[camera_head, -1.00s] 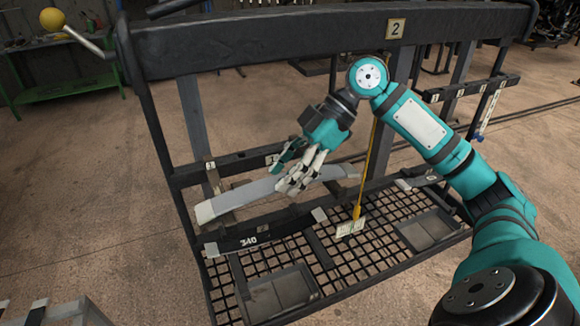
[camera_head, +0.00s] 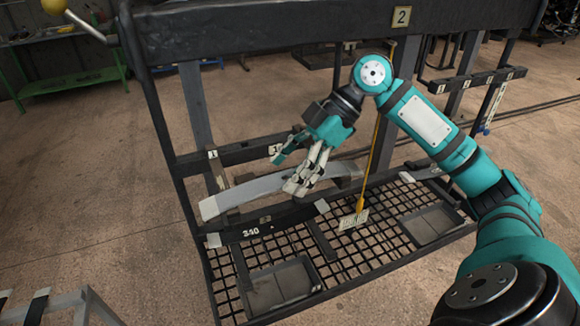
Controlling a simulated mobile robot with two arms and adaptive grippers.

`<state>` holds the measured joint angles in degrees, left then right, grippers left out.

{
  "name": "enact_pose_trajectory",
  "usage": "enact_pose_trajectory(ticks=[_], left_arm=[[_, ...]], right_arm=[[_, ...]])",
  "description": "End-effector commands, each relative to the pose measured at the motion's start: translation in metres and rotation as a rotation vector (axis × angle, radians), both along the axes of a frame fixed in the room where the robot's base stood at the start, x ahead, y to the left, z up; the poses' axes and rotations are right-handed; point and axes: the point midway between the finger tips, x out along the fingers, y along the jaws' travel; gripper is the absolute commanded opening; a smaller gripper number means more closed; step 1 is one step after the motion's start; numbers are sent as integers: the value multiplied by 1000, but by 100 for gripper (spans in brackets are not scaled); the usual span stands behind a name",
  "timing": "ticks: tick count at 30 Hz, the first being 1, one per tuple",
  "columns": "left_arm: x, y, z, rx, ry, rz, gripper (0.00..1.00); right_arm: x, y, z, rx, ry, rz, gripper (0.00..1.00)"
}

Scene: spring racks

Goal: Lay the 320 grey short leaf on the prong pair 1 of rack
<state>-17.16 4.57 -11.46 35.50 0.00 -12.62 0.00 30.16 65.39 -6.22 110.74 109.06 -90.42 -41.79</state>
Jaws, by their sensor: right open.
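The grey leaf (camera_head: 250,190), a long, slightly arched strip with pale ends, lies across the left part of the rack, in front of the rear bar with label 1 (camera_head: 212,154). Its left end is in front of the left upright. Its own number does not show. My right gripper (camera_head: 303,182) is open, with its pale fingers over the right half of the leaf. The fingers hide part of the leaf, and I cannot tell whether they touch it. The prongs under the leaf are mostly hidden, so its seating is unclear. My left gripper is not in view.
A dark leaf with a white number (camera_head: 285,219) lies in front of the grey one. Below are a mesh shelf (camera_head: 345,262) and two shallow trays (camera_head: 277,286) (camera_head: 428,224). A thick top beam (camera_head: 300,42) marked 2 spans the rack. A yellow cord hangs beside my gripper.

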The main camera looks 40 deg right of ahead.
Motion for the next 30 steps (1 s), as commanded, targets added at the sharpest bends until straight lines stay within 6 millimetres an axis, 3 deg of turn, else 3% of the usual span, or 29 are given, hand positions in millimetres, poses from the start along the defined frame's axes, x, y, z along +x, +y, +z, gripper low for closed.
enact_pose_trajectory(ticks=[8, 21, 30], left_arm=[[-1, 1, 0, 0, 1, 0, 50], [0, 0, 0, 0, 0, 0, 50], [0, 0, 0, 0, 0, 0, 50]], right_arm=[[-1, -8, 6, -3, 2, -3, 70], [-16, -64, 71, -1, -2, -2, 70], [-20, -79, 88, 0, 0, 0, 70]])
